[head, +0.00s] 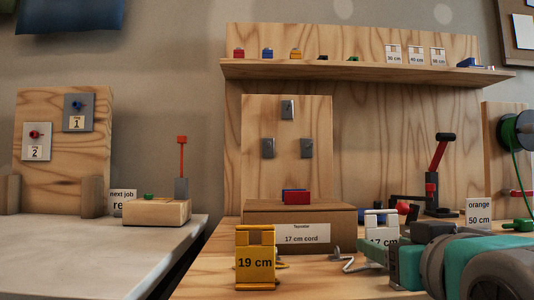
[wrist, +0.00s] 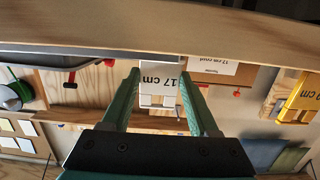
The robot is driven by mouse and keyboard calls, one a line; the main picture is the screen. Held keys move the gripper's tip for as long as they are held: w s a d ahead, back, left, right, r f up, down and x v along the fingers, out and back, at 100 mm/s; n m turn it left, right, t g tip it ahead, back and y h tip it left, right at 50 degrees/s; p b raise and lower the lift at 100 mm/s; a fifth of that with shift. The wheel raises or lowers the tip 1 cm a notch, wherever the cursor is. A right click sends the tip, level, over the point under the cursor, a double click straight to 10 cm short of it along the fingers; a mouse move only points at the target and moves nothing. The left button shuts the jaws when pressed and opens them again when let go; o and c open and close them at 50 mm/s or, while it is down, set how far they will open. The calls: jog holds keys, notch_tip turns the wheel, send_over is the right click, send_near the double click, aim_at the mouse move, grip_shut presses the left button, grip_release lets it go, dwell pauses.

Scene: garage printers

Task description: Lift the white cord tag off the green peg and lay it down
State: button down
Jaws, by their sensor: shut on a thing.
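The white cord tag (head: 381,219), marked 17 cm, stands near the right end of the low cardboard box. In the wrist view the white tag (wrist: 158,72) sits between the two green fingers of my gripper (wrist: 160,80). My gripper (head: 403,248) reaches in from the right in the head view and is shut on the tag. A pale grey cord (head: 348,264) shows at the tag's left, low over the wooden table. I cannot make out a green peg at the tag; the tag and my gripper cover part of that spot.
A yellow 19 cm tag (head: 255,262) stands at the table's front left. A cardboard box (head: 345,228) labelled 17 cm cord lies behind. The pale left table has free room.

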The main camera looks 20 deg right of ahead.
jog(key=shift+f, duration=0.5)
jog(key=shift+c, duration=0.3)
grip_release()
